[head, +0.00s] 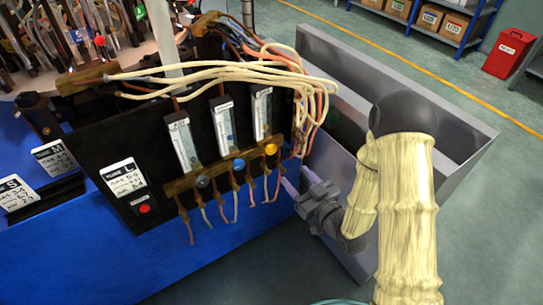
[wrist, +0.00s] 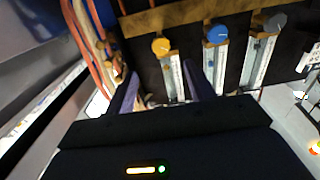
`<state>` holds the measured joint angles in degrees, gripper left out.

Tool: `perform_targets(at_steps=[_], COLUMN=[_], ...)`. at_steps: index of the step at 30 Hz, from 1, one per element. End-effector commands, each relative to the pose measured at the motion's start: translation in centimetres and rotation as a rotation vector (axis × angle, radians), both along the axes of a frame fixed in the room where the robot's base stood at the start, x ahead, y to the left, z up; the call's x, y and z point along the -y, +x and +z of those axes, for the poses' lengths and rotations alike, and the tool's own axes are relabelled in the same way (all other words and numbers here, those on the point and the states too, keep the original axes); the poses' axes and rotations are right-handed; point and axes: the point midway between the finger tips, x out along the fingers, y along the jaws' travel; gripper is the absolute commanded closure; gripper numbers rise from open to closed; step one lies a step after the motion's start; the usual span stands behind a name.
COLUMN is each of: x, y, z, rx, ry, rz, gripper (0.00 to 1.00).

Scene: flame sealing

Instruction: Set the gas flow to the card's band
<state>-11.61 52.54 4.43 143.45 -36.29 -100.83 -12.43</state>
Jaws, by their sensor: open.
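The black gas panel (head: 150,150) carries three upright flow tubes: left (head: 184,143), middle (head: 222,125) and right (head: 262,112). Below them are a dark grey knob (head: 203,181), a blue knob (head: 239,164) and a yellow knob (head: 271,149). A white card marked L (head: 125,178) is on the panel's lower left; its small figures are too blurred to read surely. My gripper (head: 294,182) is open and empty, just right of and below the yellow knob. In the wrist view, the yellow knob (wrist: 161,46) lies ahead between my fingers (wrist: 160,88), apart from them; the blue knob (wrist: 216,34) is to its right.
Pale hoses (head: 250,70) loop over the panel and down its right side, close to my gripper. Thin pipes (head: 236,195) hang below the knobs. A grey metal bin (head: 400,80) stands behind my arm. Cards M (head: 53,158) and S (head: 14,193) are at left.

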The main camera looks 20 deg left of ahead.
Motion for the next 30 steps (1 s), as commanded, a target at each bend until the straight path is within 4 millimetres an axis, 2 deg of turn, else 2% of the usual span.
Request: perform_targets(at_steps=[1, 27, 30], x=[-0.1, -1.4, -3.0], y=[0.1, 0.8, 2.1], z=[-0.5, -0.3, 0.1], rx=[0.003, 0.000, 0.000], ry=[0.000, 0.004, 0.004], rz=[0.001, -0.007, -0.003], gripper=[0.46, 0.46, 0.46])
